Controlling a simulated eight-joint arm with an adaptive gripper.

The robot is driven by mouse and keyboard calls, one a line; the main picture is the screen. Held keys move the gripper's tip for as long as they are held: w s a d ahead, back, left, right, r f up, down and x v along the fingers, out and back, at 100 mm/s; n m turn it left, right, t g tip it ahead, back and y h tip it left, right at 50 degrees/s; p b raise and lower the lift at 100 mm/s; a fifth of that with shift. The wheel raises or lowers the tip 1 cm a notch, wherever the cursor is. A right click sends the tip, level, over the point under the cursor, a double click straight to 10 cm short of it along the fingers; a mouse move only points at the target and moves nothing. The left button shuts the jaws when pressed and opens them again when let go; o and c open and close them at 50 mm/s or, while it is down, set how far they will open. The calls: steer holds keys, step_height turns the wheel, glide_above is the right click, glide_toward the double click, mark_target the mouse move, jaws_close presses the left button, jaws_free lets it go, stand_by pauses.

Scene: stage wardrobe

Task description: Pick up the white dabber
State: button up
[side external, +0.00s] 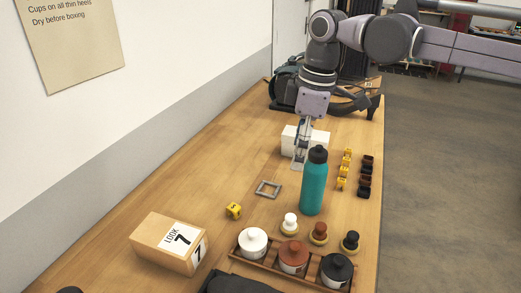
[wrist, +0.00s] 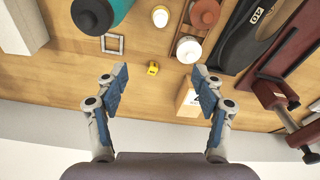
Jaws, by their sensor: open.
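In the wrist view the white dabber (wrist: 160,16) shows near the top edge, between the teal bottle and the jars. My gripper (side external: 299,163) is behind the teal bottle (side external: 314,182), well apart from the dabber. In the wrist view my gripper (wrist: 160,71) is open, with nothing between its fingers.
A wooden tray (side external: 268,265) holds white, brown and black jars. Small yellow and dark pieces line the right. A white box (side external: 291,141) stands behind.

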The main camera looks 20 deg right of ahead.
glide_toward(292, 217)
steer(key=shift+w+a+f, duration=0.2)
steer(key=shift+w+f, duration=0.05)
steer(key=shift+w, duration=0.05)
steer(key=f, duration=1)
steer(key=shift+w+a+f, duration=0.15)
steer(key=shift+a+f, duration=0.2)
steer(key=shift+a, duration=0.05)
steer(key=c, duration=1)
